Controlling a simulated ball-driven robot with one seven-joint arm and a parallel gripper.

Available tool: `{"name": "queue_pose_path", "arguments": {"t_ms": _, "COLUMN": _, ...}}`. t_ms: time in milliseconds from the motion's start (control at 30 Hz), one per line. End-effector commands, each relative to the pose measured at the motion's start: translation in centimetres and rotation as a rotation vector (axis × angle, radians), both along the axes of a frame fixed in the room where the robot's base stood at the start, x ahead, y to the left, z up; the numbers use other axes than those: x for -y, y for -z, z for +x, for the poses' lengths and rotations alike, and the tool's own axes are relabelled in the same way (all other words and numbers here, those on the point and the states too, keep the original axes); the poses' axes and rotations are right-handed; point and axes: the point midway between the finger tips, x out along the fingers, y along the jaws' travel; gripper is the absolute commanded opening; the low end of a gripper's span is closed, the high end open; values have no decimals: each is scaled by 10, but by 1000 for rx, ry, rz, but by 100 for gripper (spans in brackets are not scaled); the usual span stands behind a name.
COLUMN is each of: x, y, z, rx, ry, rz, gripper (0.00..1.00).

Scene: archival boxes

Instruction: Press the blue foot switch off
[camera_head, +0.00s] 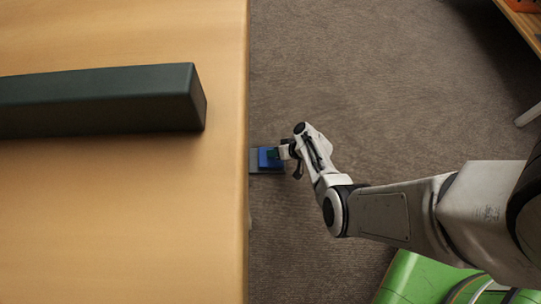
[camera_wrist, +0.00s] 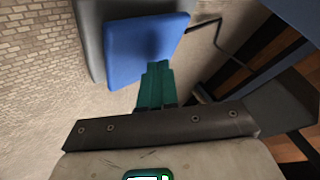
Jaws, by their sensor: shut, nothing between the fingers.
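The blue foot switch (camera_head: 266,158) sits on the floor beside the table's edge in the head view, on a grey base (camera_head: 254,161) partly cut off by the tabletop. In the wrist view its blue pedal (camera_wrist: 138,48) shows large at the top, with the grey base (camera_wrist: 91,42) behind it. My gripper (camera_head: 277,153) is at the pedal's right side in the head view. In the wrist view my gripper's green fingers (camera_wrist: 157,72) are together, empty, with the tips overlapping the pedal's lower edge. I cannot tell whether they touch it or whether the switch is on.
A wooden table (camera_head: 120,220) fills the left of the head view, with a long dark box (camera_head: 95,102) on it. Bare carpet (camera_head: 370,90) lies right of the switch. A table corner with an orange item (camera_head: 523,5) is at the top right.

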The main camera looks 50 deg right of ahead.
Motion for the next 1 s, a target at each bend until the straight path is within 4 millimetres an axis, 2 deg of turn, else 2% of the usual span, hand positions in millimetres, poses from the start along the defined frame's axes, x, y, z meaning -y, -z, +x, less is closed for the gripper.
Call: {"name": "queue_pose_path", "arguments": {"t_ms": 1000, "x": 0, "y": 9, "z": 0, "rx": -1, "ry": 1, "rz": 0, "gripper": 0}}
